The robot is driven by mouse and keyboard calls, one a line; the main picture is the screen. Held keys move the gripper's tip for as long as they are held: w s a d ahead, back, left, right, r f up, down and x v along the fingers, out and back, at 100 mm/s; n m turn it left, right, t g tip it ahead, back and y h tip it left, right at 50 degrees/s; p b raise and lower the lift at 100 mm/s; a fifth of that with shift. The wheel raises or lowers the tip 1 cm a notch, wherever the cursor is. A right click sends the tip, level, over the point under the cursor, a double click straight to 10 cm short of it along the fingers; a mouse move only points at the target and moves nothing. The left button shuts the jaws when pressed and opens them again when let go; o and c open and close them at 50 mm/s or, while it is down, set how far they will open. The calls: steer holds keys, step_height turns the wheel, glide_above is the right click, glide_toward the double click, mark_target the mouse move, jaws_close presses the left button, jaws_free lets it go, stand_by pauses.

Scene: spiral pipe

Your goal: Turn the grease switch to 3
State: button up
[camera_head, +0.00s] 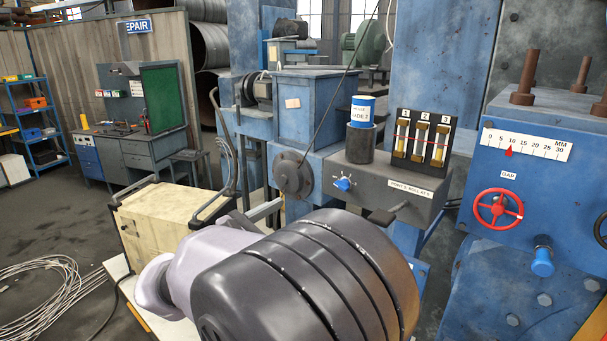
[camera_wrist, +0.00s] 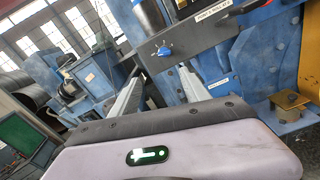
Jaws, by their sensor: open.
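The knob's exact setting is too small to read. My gripper (camera_wrist: 161,72) is open and empty, its two grey fingers pointing toward the box with the knob apart from them. In the head view my arm hides most of my gripper.
On the box stand a dark cup with a blue-and-white can (camera_head: 362,110) and a panel of gauges numbered 1, 2 and 3 (camera_head: 423,140). A red handwheel (camera_head: 498,209) is on the blue machine at right. A cream cabinet (camera_head: 165,230) stands at left.

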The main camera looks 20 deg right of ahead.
glide_toward(339, 188)
steer(key=p+x, duration=0.1)
steer(key=x, duration=0.7)
steer(key=shift+d+r, duration=0.1)
steer(key=shift+d, duration=0.1)
steer(key=shift+w+d, duration=0.3)
steer(key=shift+w, duration=0.05)
steer(key=shift+s, duration=0.1)
steer(key=shift+c, duration=0.4)
jaws_close()
